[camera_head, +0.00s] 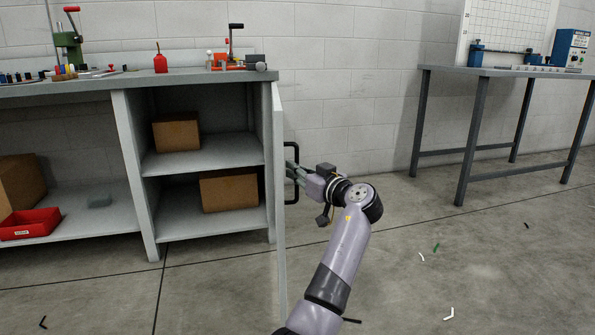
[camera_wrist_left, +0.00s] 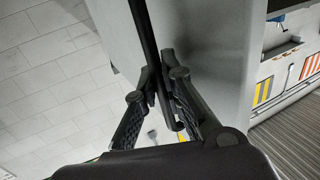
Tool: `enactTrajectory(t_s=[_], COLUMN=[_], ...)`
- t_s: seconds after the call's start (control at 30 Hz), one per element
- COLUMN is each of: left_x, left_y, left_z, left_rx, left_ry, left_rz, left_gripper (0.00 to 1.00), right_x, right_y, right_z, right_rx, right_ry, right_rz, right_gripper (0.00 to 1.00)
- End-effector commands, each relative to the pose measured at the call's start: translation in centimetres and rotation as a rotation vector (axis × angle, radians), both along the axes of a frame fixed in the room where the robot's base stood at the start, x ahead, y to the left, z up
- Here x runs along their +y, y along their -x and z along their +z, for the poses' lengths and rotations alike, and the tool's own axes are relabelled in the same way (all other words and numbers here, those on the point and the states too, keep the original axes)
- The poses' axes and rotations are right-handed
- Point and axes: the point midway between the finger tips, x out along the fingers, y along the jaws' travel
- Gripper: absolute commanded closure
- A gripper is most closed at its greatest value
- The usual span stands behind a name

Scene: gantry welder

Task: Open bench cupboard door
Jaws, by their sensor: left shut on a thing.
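The bench cupboard (camera_head: 205,160) stands under the workbench, and its interior shows with a shelf. Its grey door (camera_head: 279,215) stands open, swung out toward me and seen nearly edge-on. A black bar handle (camera_head: 289,158) is on the door's right-hand face. My left gripper (camera_head: 294,176) is at this handle, to the right of the door. In the left wrist view the fingers (camera_wrist_left: 160,98) are closed around the black handle (camera_wrist_left: 146,38), beside the door's grey face (camera_wrist_left: 205,60). My right gripper is in neither view.
Cardboard boxes sit on the upper shelf (camera_head: 176,132) and below (camera_head: 229,190). A red bin (camera_head: 30,224) is on the lower left shelf. Tools stand on the benchtop (camera_head: 190,76). A second table (camera_head: 500,73) stands at right. The floor right of my arm is mostly clear, with small scraps.

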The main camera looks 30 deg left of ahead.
Motion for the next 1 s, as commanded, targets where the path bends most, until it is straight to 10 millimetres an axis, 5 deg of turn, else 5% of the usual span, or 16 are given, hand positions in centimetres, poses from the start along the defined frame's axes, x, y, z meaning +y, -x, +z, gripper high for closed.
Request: enactTrajectory(t_s=[0.4,0.77,1.0], left_x=[0.1,-0.3,-4.1], left_y=[0.0,0.1,1.4], left_z=[0.0,0.0,-0.1], left_rx=[-0.001,-0.001,-0.002], left_ry=[0.000,0.000,0.002], left_rz=[0.000,-0.001,-0.005], left_gripper=[0.71,0.70,0.70], right_x=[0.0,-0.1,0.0], right_y=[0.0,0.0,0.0], right_z=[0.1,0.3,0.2], right_rx=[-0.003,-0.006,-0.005], right_ry=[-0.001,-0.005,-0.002], right_rz=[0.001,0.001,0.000], right_gripper=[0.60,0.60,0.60])
